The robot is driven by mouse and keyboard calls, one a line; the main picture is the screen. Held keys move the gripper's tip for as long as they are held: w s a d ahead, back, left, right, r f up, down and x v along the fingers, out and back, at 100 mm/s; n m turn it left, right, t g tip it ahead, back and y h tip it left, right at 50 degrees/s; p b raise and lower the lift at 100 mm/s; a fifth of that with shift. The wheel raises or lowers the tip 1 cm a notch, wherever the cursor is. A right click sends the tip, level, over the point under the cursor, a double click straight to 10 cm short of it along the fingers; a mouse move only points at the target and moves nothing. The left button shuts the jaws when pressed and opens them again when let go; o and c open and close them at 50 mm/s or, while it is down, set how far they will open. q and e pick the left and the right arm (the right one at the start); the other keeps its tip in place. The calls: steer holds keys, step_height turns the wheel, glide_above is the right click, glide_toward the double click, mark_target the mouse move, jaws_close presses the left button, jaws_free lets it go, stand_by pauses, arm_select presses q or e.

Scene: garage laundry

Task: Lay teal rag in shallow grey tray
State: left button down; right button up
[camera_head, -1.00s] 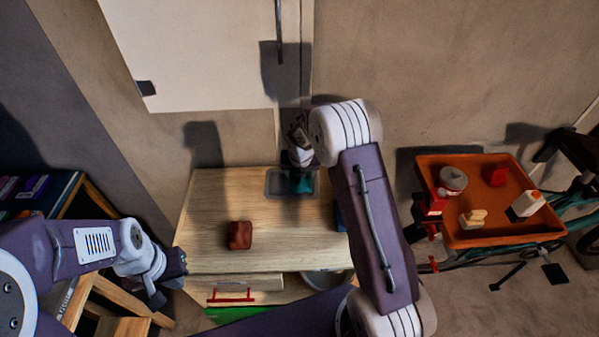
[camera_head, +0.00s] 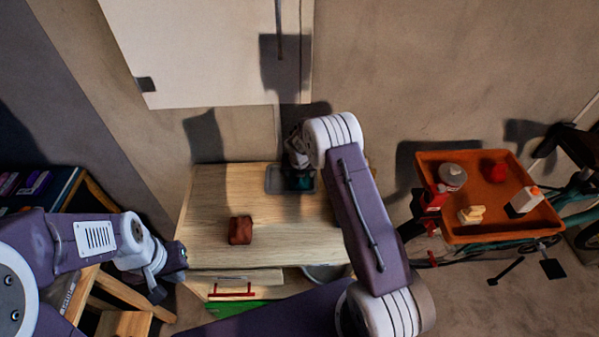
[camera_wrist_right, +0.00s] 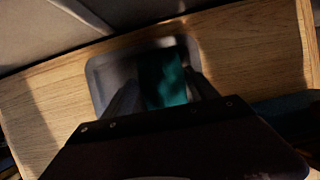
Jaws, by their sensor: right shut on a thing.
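The shallow grey tray (camera_head: 275,179) lies on the wooden tabletop near the wall; it also shows in the right wrist view (camera_wrist_right: 100,75). The teal rag (camera_head: 299,183) is over the right part of the tray, and in the wrist view the rag (camera_wrist_right: 165,80) shows between the fingers. My right gripper (camera_wrist_right: 165,95) is shut on the rag, pointing down at the tray. I cannot tell whether the rag touches the tray floor. My left gripper (camera_head: 170,277) is at the left beside the table; its finger gap is not clear.
A dark red block (camera_head: 240,230) sits on the table front. An open drawer (camera_head: 240,284) is below it. At right an orange tray (camera_head: 480,233) holds a jar, a carton and other items. The table's left half is mostly clear.

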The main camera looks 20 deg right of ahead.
steer(key=o, duration=1.5)
steer(key=shift+f, duration=0.1)
steer(key=shift+s+r, duration=0.1)
steer(key=shift+r, duration=0.4)
steer(key=v, duration=1.1)
steer(key=s+a+r+m+g, duration=0.1)
steer(key=s+m, duration=1.2)
steer(key=m, duration=0.3)
steer(key=s+a+r+m+g+y, duration=0.1)
steer(key=s+a+r+m+g, duration=0.1)
steer(key=s+m, duration=1.1)
steer(key=m, duration=0.3)
steer(key=shift+s+r+m+y+p, duration=0.2)
steer(key=shift+s+m+y+p, duration=0.1)
steer(key=shift+m+p, duration=0.1)
